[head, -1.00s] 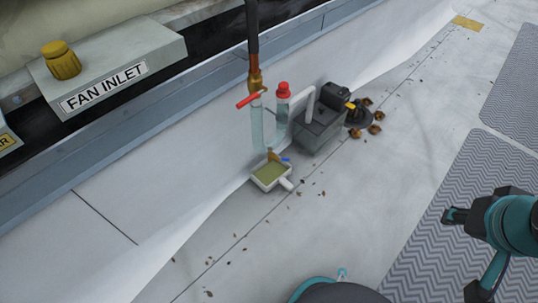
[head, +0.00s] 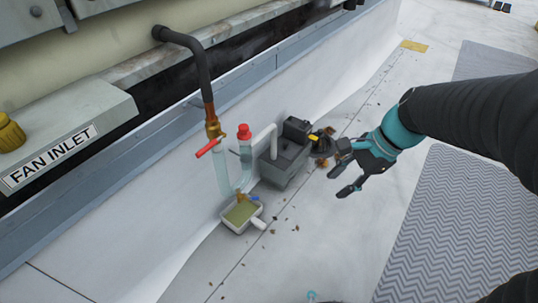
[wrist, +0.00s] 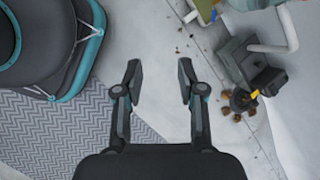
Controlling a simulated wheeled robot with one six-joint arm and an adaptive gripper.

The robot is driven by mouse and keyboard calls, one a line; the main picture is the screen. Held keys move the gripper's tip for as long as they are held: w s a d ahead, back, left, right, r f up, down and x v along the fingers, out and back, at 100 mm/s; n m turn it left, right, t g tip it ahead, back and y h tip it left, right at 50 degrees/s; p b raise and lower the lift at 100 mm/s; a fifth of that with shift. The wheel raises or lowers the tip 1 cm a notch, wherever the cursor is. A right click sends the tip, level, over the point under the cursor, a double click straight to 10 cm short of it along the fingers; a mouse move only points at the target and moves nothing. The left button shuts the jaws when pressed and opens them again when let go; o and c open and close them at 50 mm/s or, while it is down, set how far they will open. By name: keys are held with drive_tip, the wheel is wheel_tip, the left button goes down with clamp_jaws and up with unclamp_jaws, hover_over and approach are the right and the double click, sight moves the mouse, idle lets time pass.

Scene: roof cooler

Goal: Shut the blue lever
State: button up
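The blue lever (head: 256,197) is a small blue piece at a brass fitting by the shallow white tray (head: 228,222), below the clear U-shaped tube. In the wrist view a small blue spot, likely the same lever (wrist: 214,14), shows at the top edge, partly cut off. Its exact angle is too small to tell. My gripper (head: 340,180) is open and empty, in the air to the right of the lever and the grey pump box, apart from both. Its two spread fingers (wrist: 159,67) show in the wrist view with bare floor between them.
A red lever (head: 207,148) sits on the brass valve above the clear tube (head: 221,180). A grey pump box (head: 284,165) with a black top stands between tube and gripper. Dry leaves lie near it. The pale floor (head: 310,230) in front is mostly clear.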

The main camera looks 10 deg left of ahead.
sight(254, 198)
drive_tip(key=w+a+f+m+g+y+p, duration=0.1)
drive_tip(key=w+a+f+m+g+y, duration=0.1)
drive_tip(key=w+a+f+m+y, duration=0.45)
drive_tip(key=w+a+f+m+g+y, duration=0.15)
drive_tip(key=w+a+f+m, duration=0.25)
drive_tip(key=w+f+m, duration=0.55)
drive_tip(key=w+a+f+m+t+y+p, duration=0.1)
drive_tip(key=a+f+m+t+y, duration=0.15)
drive_tip(key=f+m, duration=0.8)
drive_tip(key=w+a+f+m+t+y, duration=0.1)
drive_tip(key=f+m+t+y, duration=0.15)
drive_tip(key=f+m, duration=0.85)
drive_tip(key=a+f+n, duration=0.1)
drive_tip(key=a, duration=0.3)
drive_tip(key=a+f, duration=0.1)
drive_tip(key=a, duration=0.3)
drive_tip(key=w+a+f+n+t, duration=0.1)
drive_tip(key=a, duration=0.3)
drive_tip(key=shift+a+f+n, duration=0.15)
drive_tip(key=shift+a+n, duration=0.1)
drive_tip(key=shift+n, duration=0.1)
clamp_jaws()
